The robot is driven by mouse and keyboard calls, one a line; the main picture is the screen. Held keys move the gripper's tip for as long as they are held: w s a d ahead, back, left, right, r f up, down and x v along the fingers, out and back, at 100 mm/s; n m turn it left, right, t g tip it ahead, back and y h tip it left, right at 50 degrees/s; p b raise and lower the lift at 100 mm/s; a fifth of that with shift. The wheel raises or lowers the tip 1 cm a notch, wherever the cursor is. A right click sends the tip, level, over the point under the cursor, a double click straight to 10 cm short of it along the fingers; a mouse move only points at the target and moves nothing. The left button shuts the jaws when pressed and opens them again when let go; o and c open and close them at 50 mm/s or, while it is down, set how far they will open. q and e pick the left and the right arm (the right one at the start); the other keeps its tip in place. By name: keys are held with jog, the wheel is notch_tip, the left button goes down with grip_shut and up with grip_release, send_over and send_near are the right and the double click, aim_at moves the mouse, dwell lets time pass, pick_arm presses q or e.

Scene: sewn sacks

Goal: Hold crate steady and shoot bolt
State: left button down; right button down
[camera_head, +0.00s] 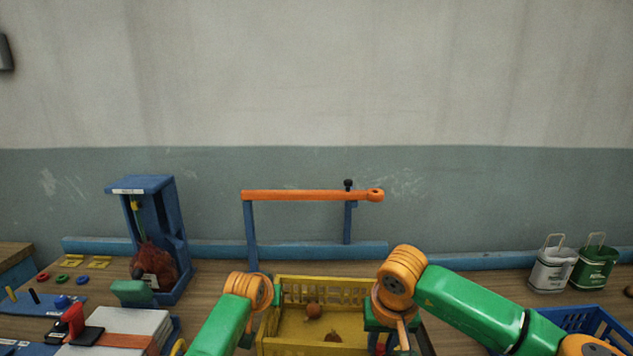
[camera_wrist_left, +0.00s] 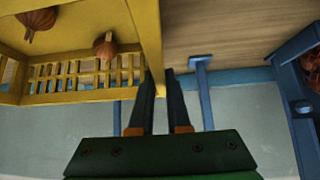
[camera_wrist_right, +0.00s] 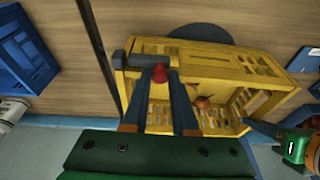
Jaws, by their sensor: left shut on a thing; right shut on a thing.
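A yellow slatted crate (camera_head: 325,281) stands on the bench in the middle, with brown onions (camera_head: 313,311) inside. My left gripper (camera_wrist_left: 163,76) is shut on the crate's left side wall, near the far corner. At the crate's right end, the right wrist view shows a grey bolt bar (camera_wrist_right: 142,60) with a red knob (camera_wrist_right: 160,76). My right gripper (camera_wrist_right: 169,82) is shut on the red knob. In the head view my right gripper (camera_head: 390,335) hides most of the bolt. How far the bolt is slid cannot be told.
A blue frame with an orange bar (camera_head: 305,195) stands behind the crate. A blue stand (camera_head: 170,225) with a reddish net sack (camera_head: 153,262) is at the left. White and green bags (camera_head: 594,265) and a blue crate (camera_head: 600,322) are at the right.

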jog(key=shift+s+d, duration=0.15)
jog(key=shift+d, duration=1.5)
pick_arm(q)
jog(key=shift+a, duration=0.1)
pick_arm(e)
jog(key=c, duration=0.7)
grip_release()
jog(key=shift+r, duration=0.1)
pick_arm(q)
jog(key=c, duration=0.8)
grip_release()
pick_arm(e)
jog(key=v, duration=0.2)
jog(key=w+v, duration=0.1)
jog(key=v, duration=0.4)
jog(key=shift+w+r, duration=0.35)
jog(key=shift+r, duration=0.15)
